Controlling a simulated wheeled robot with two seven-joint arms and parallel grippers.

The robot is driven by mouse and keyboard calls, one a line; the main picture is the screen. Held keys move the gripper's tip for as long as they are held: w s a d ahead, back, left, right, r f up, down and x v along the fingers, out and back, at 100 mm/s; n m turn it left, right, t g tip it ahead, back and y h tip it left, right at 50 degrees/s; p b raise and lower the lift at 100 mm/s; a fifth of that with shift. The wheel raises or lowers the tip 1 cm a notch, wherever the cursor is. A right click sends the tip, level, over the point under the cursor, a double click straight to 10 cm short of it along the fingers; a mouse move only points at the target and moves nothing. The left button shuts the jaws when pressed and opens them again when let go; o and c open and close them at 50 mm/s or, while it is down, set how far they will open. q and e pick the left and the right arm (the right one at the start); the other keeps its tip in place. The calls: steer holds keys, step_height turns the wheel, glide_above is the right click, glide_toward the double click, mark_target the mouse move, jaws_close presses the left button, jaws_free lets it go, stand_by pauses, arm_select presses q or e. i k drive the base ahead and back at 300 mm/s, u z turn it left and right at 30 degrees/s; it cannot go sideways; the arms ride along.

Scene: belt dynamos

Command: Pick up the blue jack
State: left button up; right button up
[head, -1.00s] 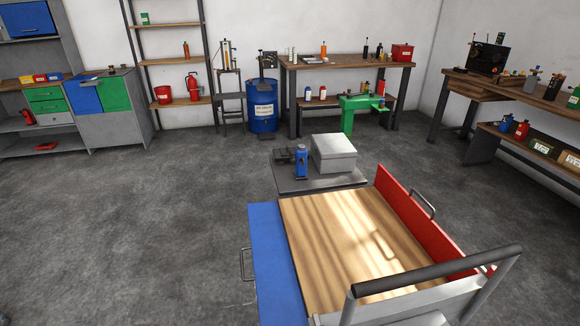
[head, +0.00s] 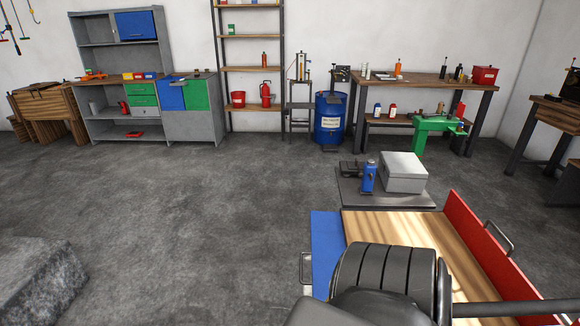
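The blue jack (head: 369,177) is a small upright blue body with a darker top. It stands on a low dark grey platform (head: 390,199), right of the middle of the head view. A pale grey box (head: 404,173) is close to its right, and a small dark block (head: 350,168) is at its left. No fingertips of either gripper are in view, so their states do not show.
A cart with a wooden bed (head: 400,225), a blue side (head: 326,235) and a red side (head: 479,240) stands in front of the platform, partly hidden. A rough grey block (head: 38,280) is at lower left. Floor left of the platform is clear. Workbenches and a blue barrel (head: 330,118) line the back.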

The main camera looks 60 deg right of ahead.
mark_target(366, 187)
steer(key=u, duration=0.25)
steer(key=k, duration=1.75)
steer(key=u, duration=1.65)
steer(key=k, duration=2.55)
steer(key=u, duration=1.5)
steer(key=k, duration=1.9)
steer(key=u, duration=0.05)
